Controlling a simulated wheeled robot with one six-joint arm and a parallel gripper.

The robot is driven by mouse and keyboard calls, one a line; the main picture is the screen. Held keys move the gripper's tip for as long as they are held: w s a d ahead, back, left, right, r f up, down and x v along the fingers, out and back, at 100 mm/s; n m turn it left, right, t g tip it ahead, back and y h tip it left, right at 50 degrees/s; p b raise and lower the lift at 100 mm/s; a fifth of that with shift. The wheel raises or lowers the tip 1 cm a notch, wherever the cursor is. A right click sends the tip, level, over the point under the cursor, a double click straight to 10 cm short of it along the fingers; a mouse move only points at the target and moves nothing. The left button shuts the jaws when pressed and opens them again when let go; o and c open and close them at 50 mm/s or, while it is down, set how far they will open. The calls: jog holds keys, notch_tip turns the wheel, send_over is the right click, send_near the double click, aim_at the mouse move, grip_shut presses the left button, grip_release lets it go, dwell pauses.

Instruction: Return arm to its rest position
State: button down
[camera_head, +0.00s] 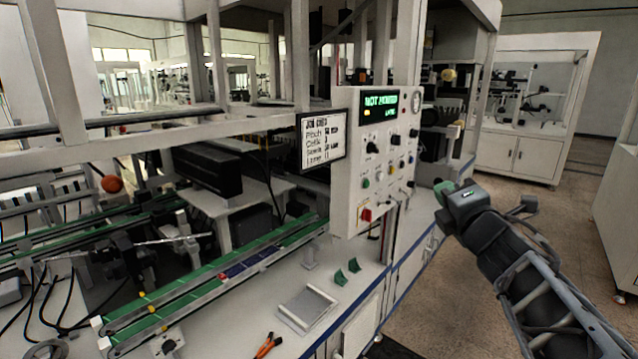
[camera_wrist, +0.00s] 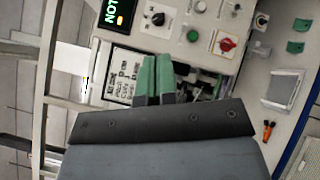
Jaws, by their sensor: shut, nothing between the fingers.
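My arm reaches in from the lower right of the head view, over the floor beside the bench. My gripper (camera_head: 445,190) has green fingers and points left towards the control panel (camera_head: 375,160), apart from it. In the wrist view the green fingers (camera_wrist: 158,78) lie together, shut with nothing between them. Behind them that view shows the control panel (camera_wrist: 205,35) and the job sign (camera_wrist: 128,75), both turned on their side.
A bench holds a green conveyor (camera_head: 215,272), a grey tray (camera_head: 307,308), green brackets (camera_head: 347,272) and orange-handled pliers (camera_head: 268,345). Frame posts stand around the bench. Floor (camera_head: 490,200) is open right of the bench. A white cabinet (camera_head: 530,130) stands at the back right.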

jog(key=s+d+f+m+g+h+p, duration=0.1)
jog(key=s+d+f+m+g+h, duration=0.25)
jog(key=f+m, duration=0.45)
jog(key=s+d+f+m+g+h+p, duration=0.1)
jog(key=s+d+f+m+g+h, duration=0.25)
jog(key=m, duration=0.75)
jog(key=s+a+f+m+g+y+p, duration=0.2)
jog(key=s+a+f+g+p, duration=0.1)
jog(key=a, duration=0.4)
jog(key=s+a+f+m+g+y+p, duration=0.3)
jog(key=s+a+f+g, duration=0.2)
jog(key=s+a, duration=0.2)
jog(key=shift+s+g+p, duration=0.3)
jog(key=shift+g+p, duration=0.05)
jog(key=shift+g, duration=0.05)
